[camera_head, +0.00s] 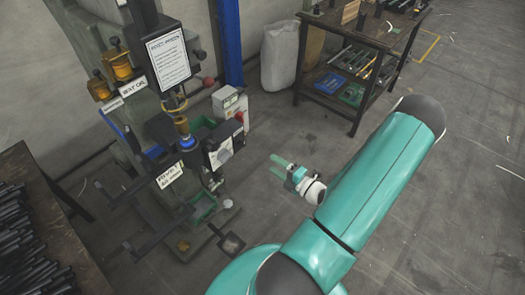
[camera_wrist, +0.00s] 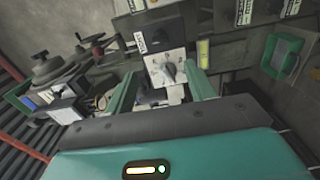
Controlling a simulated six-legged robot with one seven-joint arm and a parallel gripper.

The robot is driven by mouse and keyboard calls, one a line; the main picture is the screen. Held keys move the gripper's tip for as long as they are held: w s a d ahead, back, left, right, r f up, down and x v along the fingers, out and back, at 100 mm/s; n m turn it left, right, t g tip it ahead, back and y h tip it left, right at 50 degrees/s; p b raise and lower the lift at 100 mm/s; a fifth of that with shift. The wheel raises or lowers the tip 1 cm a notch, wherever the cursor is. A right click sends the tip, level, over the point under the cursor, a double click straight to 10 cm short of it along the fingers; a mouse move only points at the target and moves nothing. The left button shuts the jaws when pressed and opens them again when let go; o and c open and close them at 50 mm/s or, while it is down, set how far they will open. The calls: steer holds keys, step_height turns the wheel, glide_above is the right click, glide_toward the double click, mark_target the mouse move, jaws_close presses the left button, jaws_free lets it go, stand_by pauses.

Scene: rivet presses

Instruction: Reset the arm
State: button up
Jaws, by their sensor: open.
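My arm reaches in from the bottom right in the head view, and my gripper (camera_head: 278,165) is held in open air in front of the rivet press (camera_head: 185,140). Its two teal fingers also show in the wrist view (camera_wrist: 163,90), spread apart with nothing between them. Beyond the fingers in the wrist view is a light panel with a round dial (camera_wrist: 170,72). The same kind of dial panel (camera_head: 222,150) is on the front of the press in the head view. The gripper is apart from the press.
A workbench with tools (camera_head: 375,40) stands at the back right, beside a pale sack (camera_head: 279,55). A table of dark rods (camera_head: 30,240) is at the left. A small foot plate (camera_head: 231,244) lies before the press. The floor at the right is mostly clear.

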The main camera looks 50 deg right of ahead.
steer(key=w+a+r+n+g+y, duration=0.2)
steer(key=a+r+n+g+y, duration=0.45)
steer(key=a+n, duration=0.6)
steer(key=w+a+r+n+g+y, duration=0.3)
steer(key=a+r+n+g, duration=0.5)
steer(key=n, duration=0.8)
steer(key=s+a+r+n+h, duration=0.2)
steer(key=a+r+n+h, duration=0.1)
steer(key=r+n, duration=0.3)
steer(key=s+a+r+n+t+h, duration=0.1)
steer(key=s+a+r+n+h, duration=0.1)
steer(key=r+n, duration=0.4)
steer(key=s+a+r+n+t+h, duration=0.1)
steer(key=s+a+r+n+h, duration=0.2)
steer(key=n, duration=0.9)
step_height(320, 180, up, 3)
steer(key=a+h, duration=0.2)
steer(key=a, duration=0.1)
steer(key=shift+r+n, duration=0.2)
steer(key=shift+n, duration=0.15)
steer(key=shift+r+n, duration=0.3)
steer(key=shift+c, duration=0.2)
steer(key=c, duration=0.3)
steer(key=shift+c, duration=0.3)
